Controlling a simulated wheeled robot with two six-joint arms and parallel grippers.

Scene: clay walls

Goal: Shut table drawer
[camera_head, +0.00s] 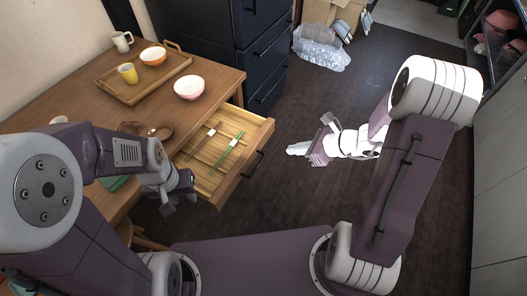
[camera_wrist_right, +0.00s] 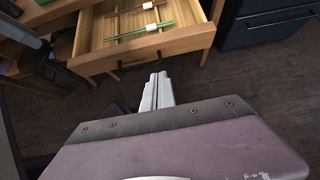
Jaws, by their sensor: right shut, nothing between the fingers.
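The table drawer (camera_head: 242,167) stands pulled out from the wooden table (camera_head: 217,77), with chopsticks lying inside. It has a dark handle on its front. It also shows at the top of the right wrist view (camera_wrist_right: 185,42). My right gripper (camera_head: 290,150) is over the floor to the right of the drawer front, apart from it. Its fingers (camera_wrist_right: 158,88) are together and empty, pointing toward the drawer front. My left gripper (camera_head: 180,205) is beside the table's front edge, left of the drawer; its fingertips are small and partly hidden by its own body.
A wooden tray (camera_head: 176,71) holds a yellow cup and an orange bowl; a pink bowl (camera_head: 189,87) stands near the table edge. Dark cabinets (camera_head: 262,50) stand behind the drawer. Plastic wrap (camera_head: 320,48) lies on the floor. Floor around my right gripper is clear.

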